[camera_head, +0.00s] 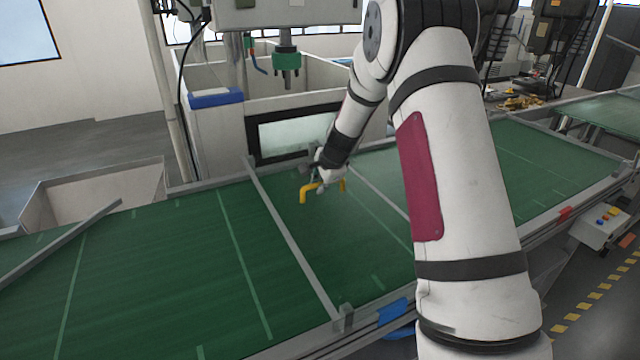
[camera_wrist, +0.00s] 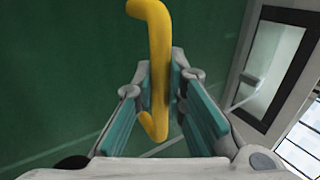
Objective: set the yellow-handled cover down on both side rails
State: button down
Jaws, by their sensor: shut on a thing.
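The yellow handle (camera_head: 304,195) shows below my gripper (camera_head: 326,178) in the head view, above the green surface. In the wrist view the yellow handle (camera_wrist: 157,60) passes between the teal-padded fingers of my gripper (camera_wrist: 172,100), which is shut on it. I cannot make out the cover's plate or its edges apart from the green behind the handle. A grey left side rail (camera_head: 290,235) runs from the back wall to the front edge. A grey right side rail (camera_head: 380,188) runs roughly parallel to it, partly hidden by my arm. Contact with the rails cannot be told.
A white tank wall with a black-framed window (camera_head: 253,140) stands right behind the handle; the frame also shows in the wrist view (camera_wrist: 262,120). A green nozzle (camera_head: 287,60) hangs above. A loose grey bar (camera_head: 65,240) lies at left.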

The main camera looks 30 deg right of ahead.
jog(key=shift+f, duration=0.1)
jog(key=c, duration=1.6)
grip_release()
jog(key=shift+c, duration=0.2)
jog(key=shift+o, duration=0.4)
jog(key=shift+f, duration=0.2)
jog(key=v, duration=1.2)
jog(key=shift+r, duration=0.15)
jog(key=s+a+r+n+y, duration=0.1)
jog(key=s+a+r+n, duration=0.8)
jog(key=s+a+r, duration=0.45)
jog(key=s+a+n, duration=0.1)
jog(key=s+n, duration=0.3)
jog(key=s, duration=0.6)
jog(key=s+a+f+n, duration=0.1)
jog(key=s+n, duration=0.4)
jog(key=s, duration=0.6)
jog(key=shift+a+f+g+h+b, duration=0.3)
jog(key=shift+a+f+g+h, duration=0.05)
jog(key=shift+a+g+h, duration=0.05)
